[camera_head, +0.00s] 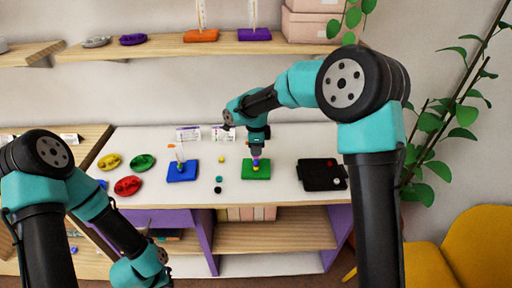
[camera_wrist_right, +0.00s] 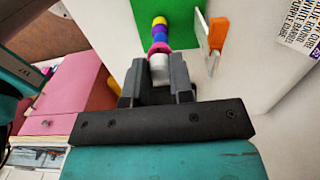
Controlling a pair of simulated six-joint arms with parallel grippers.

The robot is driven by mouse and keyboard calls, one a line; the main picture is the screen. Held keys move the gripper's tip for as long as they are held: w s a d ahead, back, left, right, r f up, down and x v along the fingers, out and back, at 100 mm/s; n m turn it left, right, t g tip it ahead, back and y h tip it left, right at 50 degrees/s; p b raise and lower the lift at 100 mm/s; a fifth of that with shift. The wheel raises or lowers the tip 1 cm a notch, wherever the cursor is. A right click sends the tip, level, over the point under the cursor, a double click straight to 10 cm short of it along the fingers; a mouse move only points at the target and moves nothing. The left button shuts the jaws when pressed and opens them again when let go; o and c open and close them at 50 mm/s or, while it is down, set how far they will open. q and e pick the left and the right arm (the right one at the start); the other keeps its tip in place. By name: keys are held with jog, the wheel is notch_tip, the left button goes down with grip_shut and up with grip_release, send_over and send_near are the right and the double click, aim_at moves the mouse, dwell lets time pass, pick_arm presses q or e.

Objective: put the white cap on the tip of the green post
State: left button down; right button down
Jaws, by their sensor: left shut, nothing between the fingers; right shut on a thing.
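The green board (camera_head: 262,176) lies on the white table, below my right gripper (camera_head: 257,153). It also shows in the right wrist view (camera_wrist_right: 206,14). A stack of beads in yellow, purple, blue and pink (camera_wrist_right: 159,47) stands on it, and the beads hide the post. My right gripper (camera_wrist_right: 158,85) is shut on the white cap (camera_wrist_right: 158,66). The cap is in line with the stack, right by the pink bead; I cannot tell whether it touches the post tip. My left arm is low at the left in the head view, its fingers out of sight.
A blue board (camera_head: 182,175) with a post stands left of the green board. Loose yellow (camera_head: 221,159), teal (camera_head: 219,178) and black (camera_head: 218,190) beads lie between them. A black tray (camera_head: 322,175) is at right. Coloured dishes (camera_head: 128,186) are at left. An orange-and-white upright piece (camera_wrist_right: 216,35) shows near the gripper.

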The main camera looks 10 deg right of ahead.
jog(key=c, duration=0.9)
grip_release()
notch_tip(320, 180, up, 17)
jog(key=shift+r, duration=0.2)
dwell(0.5)
